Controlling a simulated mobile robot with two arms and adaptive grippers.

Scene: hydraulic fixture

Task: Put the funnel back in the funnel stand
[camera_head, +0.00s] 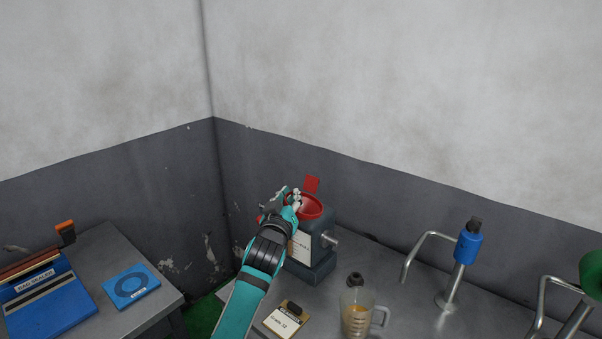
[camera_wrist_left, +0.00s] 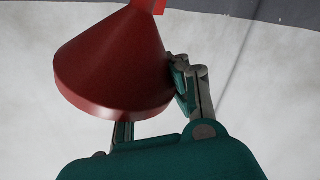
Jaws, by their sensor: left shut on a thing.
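I cannot pick out a funnel stand for certain. My right gripper is in neither view.
A beaker of amber liquid (camera_head: 356,315), a labelled card (camera_head: 285,318) and a blue-topped metal post (camera_head: 467,248) are on the grey bench. A red flap (camera_head: 312,184) stands behind the funnel. Blue items (camera_head: 131,287) lie on the left table. Walls close the corner behind.

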